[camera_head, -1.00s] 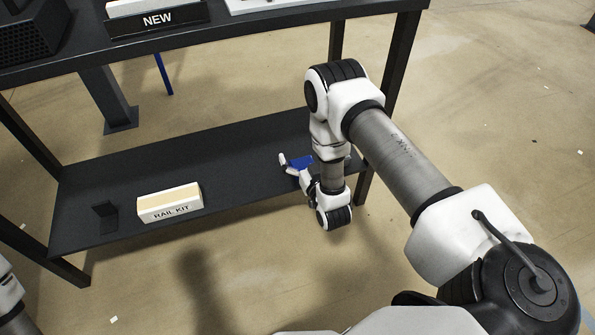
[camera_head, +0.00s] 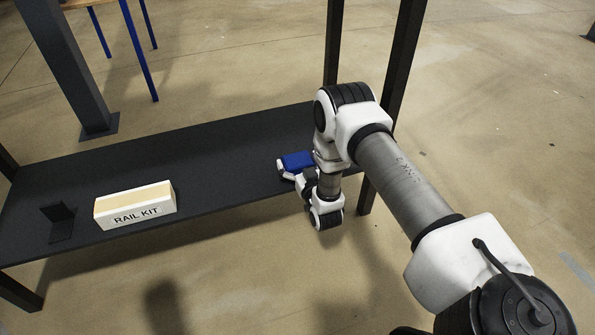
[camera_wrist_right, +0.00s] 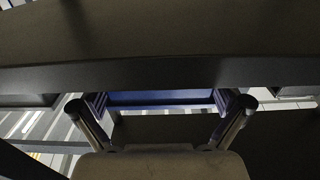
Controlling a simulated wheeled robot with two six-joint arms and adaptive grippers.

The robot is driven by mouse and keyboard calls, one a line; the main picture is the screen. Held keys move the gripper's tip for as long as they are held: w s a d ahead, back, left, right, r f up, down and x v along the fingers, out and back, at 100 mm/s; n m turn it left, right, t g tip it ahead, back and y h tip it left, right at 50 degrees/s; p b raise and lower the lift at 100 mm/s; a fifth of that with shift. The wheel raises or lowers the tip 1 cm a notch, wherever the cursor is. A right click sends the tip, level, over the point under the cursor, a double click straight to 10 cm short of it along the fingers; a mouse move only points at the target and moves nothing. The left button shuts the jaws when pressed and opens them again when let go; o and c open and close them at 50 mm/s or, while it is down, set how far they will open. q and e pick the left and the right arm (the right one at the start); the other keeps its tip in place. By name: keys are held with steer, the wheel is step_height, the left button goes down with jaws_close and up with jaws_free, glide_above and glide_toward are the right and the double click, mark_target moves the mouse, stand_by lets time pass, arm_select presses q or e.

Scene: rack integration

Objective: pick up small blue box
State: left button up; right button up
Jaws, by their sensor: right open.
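The small blue box (camera_head: 298,160) sits on the right part of the lower black shelf (camera_head: 215,150), partly hidden by my right arm. My right gripper (camera_head: 290,173) is low at the shelf, on the near side of the box. In the right wrist view the blue box (camera_wrist_right: 160,98) shows as a strip between the two spread fingers of my right gripper (camera_wrist_right: 162,104). The gripper is open; I cannot tell whether a finger touches the box. My left gripper is not in view.
A white and tan box marked RAIL KIT (camera_head: 135,206) lies on the left part of the shelf, beside a small black bracket (camera_head: 61,222). Black rack legs (camera_head: 399,80) stand close to my right arm. The shelf between the RAIL KIT and the blue box is clear.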

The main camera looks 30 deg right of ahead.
steer(key=shift+r, duration=0.1)
steer(key=c, duration=1.2)
